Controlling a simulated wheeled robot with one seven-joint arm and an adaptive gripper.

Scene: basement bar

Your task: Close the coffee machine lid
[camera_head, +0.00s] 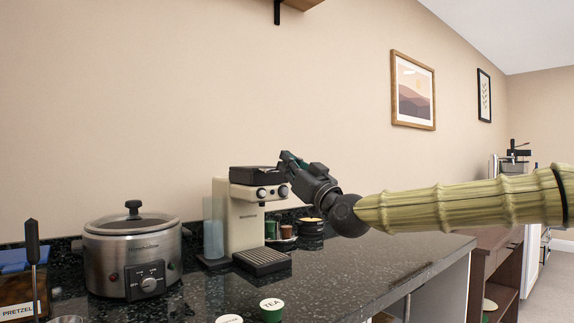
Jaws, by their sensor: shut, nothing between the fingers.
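The coffee machine (244,215) is cream-coloured with a black top and stands on the dark counter against the wall. Its black lid (252,175) lies level across the top and looks down; whether it is fully seated I cannot tell. My gripper (284,160) is shut and empty. It is at the right edge of the machine's top, close to the lid, with its tips pointing left and up. I cannot tell whether it touches the machine. The gripper hides part of the machine's upper right side.
A silver slow cooker (133,250) stands left of the machine. Cups and a bowl (311,227) sit behind my gripper. Coffee pods (271,308) lie at the counter's front. The dark counter (370,262) is clear to the right.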

